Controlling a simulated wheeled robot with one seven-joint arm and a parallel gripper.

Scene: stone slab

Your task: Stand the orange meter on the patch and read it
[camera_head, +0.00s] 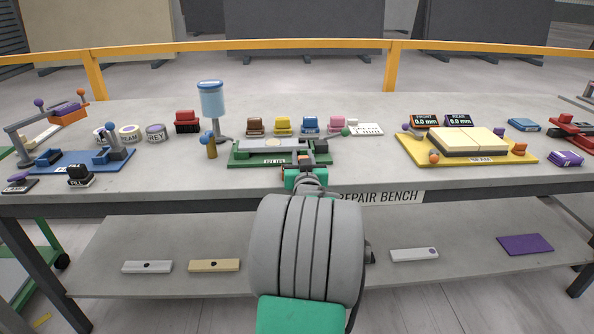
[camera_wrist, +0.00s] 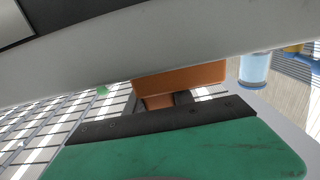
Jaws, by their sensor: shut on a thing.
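My gripper (camera_head: 300,170) is at the front edge of the green fixture (camera_head: 240,160), seen from behind in the head view. It is shut on an orange block, which I take for the orange meter (camera_wrist: 185,78); in the head view my gripper mostly hides it. In the wrist view a wide grey bar crosses above the block and covers its upper part. The green fixture carries a pale grey slab (camera_head: 262,148) and a lever with a green knob (camera_head: 345,132). I cannot make out the patch, the meter's display, or whether the meter touches the slab.
A blue cylinder on a stand (camera_head: 212,100) rises behind the fixture's left side. Several coloured stamp-like blocks stand behind it. A yellow fixture (camera_head: 465,160) with two displays is at right, a blue fixture (camera_head: 75,165) at left.

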